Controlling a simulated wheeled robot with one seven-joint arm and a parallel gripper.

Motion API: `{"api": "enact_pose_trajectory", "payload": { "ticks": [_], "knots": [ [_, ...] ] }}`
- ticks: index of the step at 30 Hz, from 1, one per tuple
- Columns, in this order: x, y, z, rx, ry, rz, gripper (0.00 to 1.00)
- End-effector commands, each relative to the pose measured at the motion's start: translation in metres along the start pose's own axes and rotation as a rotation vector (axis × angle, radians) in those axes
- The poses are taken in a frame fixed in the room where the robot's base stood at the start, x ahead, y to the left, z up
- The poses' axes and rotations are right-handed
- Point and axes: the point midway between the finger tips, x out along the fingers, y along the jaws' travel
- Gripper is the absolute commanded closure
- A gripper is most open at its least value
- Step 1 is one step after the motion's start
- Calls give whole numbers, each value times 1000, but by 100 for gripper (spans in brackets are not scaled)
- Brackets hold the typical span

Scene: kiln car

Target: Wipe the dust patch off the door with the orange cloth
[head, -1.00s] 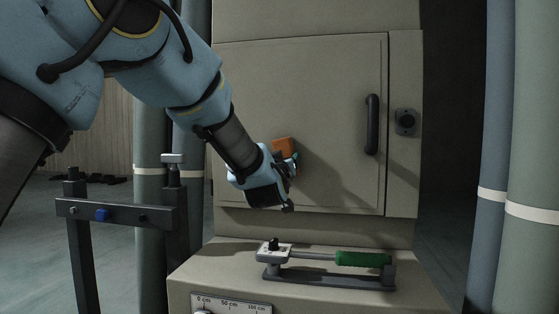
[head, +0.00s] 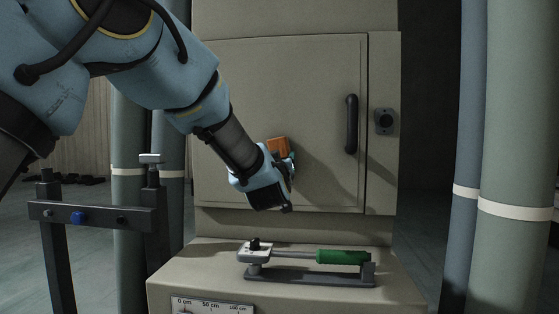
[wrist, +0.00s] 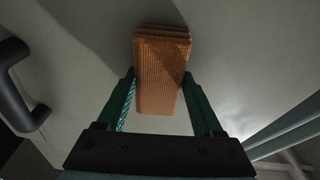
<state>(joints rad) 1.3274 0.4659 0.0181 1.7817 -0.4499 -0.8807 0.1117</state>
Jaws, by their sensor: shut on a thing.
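The orange cloth (head: 277,146) is a folded, textured pad between the fingers of my gripper (head: 288,160). My gripper is shut on it, left of the door handle. In the wrist view the cloth (wrist: 160,75) sticks out beyond the fingertips towards the door (wrist: 85,75). It is at or very near the door face; I cannot tell whether it touches. The beige door (head: 310,75) is closed. I cannot make out a dust patch in either view; my gripper, the cloth and shadows cover part of the door.
A dark vertical handle (head: 351,124) and a round latch (head: 384,121) are right of my gripper. Below, a green-handled tool (head: 342,257) lies on a ledge. A dark stand (head: 95,216) is at left. Pipes (head: 512,120) rise at right.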

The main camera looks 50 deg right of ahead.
Motion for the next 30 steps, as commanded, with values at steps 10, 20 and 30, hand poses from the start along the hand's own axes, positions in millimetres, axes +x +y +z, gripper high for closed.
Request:
{"api": "enact_pose_trajectory", "payload": {
  "ticks": [10, 20, 30],
  "knots": [
    [1, -20, -3, 0, 3, -2, 77],
    [2, -48, -10, 0, 3, -3, 77],
    [2, -53, -12, 0, 1, -2, 77]
  ]
}}
